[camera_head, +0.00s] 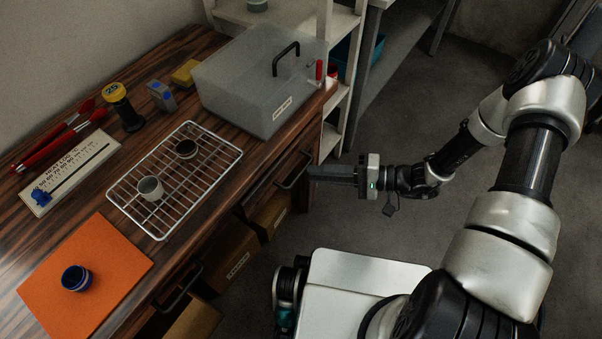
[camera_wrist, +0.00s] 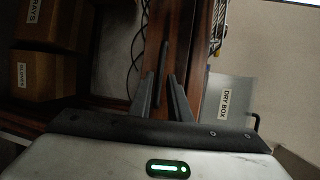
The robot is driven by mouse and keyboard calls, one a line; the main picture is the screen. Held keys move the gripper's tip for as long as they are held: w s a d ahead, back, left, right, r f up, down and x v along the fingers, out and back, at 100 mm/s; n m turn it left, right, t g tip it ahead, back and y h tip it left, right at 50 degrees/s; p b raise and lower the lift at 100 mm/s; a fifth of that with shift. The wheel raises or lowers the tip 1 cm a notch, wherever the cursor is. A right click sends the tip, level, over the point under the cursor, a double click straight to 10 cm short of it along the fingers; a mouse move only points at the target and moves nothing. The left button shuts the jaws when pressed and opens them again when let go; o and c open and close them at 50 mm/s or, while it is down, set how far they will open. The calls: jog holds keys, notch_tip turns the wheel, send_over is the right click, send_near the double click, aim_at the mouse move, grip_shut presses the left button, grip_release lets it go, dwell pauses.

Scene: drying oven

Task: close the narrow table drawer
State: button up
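The wooden table (camera_head: 75,75) has dark drawer fronts along its front side. One black bar handle (camera_head: 294,172) is on the front near the table's right end. It also shows in the wrist view as a dark bar (camera_wrist: 163,62). A second black handle (camera_head: 178,291) is on a front further left. I cannot tell how far either drawer stands out. My gripper (camera_head: 312,173) points left at the right-hand handle, very close to it. In the wrist view my gripper's two fingers (camera_wrist: 162,88) are apart, with the bar in line with the gap; contact cannot be told.
On the table are a grey dry box (camera_head: 235,90), a wire rack (camera_head: 205,178) with small cups and an orange mat (camera_head: 60,290). Cardboard boxes (camera_head: 228,258) stand below the drawers. A white shelf (camera_head: 343,98) stands beyond the table's right end. Floor around my arm is clear.

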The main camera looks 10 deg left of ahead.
aim_at(303, 173)
jog(key=a, duration=0.3)
jog(key=a+f, duration=0.1)
jog(key=a, duration=0.1)
grip_shut()
